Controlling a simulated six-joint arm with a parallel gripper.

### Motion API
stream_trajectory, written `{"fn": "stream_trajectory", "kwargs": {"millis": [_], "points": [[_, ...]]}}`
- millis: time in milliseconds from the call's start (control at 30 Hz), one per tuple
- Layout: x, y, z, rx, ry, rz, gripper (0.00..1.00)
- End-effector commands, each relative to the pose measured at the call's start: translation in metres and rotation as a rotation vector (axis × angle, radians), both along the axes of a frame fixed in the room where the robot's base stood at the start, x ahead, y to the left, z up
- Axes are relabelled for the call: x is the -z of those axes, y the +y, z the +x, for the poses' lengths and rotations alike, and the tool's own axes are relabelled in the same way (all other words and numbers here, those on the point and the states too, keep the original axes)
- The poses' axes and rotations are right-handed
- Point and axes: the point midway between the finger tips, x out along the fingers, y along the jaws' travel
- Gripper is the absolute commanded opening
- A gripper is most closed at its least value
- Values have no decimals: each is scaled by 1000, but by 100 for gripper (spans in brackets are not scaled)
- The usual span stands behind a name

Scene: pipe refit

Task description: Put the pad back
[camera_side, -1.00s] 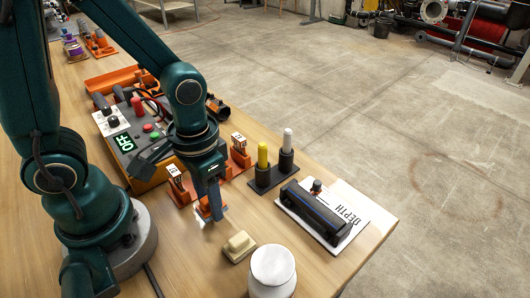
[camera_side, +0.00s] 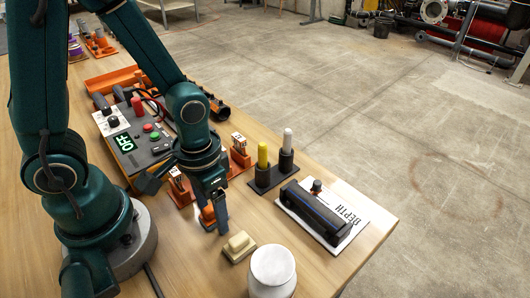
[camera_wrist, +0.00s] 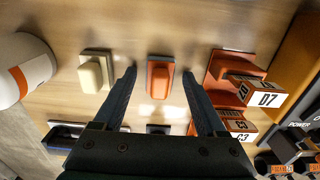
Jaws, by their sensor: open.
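An orange pad (camera_wrist: 160,80) with a raised grip on a dark base sits on the wooden table. In the side view the orange pad (camera_side: 208,214) is partly hidden by my gripper (camera_side: 217,228). In the wrist view my gripper (camera_wrist: 159,75) is open, with its two fingers apart on either side of the orange pad and nothing held. A cream pad (camera_wrist: 93,73) of similar shape lies beside it, outside the fingers. The cream pad also shows in the side view (camera_side: 239,246), to the right of my gripper.
A white jar (camera_side: 272,271) stands near the cream pad. Orange holders with tags (camera_side: 180,186) stand close behind my gripper.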

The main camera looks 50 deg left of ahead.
Motion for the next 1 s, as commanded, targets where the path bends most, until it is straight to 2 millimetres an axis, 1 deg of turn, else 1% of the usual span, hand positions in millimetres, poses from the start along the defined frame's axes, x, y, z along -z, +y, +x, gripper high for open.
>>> {"fn": "stream_trajectory", "kwargs": {"millis": [167, 267, 467, 800, 1000], "points": [[-4, 0, 0, 0, -3, 0, 74], [-13, 0, 2, 0, -6, -1, 74], [-41, 0, 2, 0, -11, -2, 74], [-96, 0, 1, 0, -9, -2, 74], [-117, 0, 1, 0, -4, -1, 74]]}}
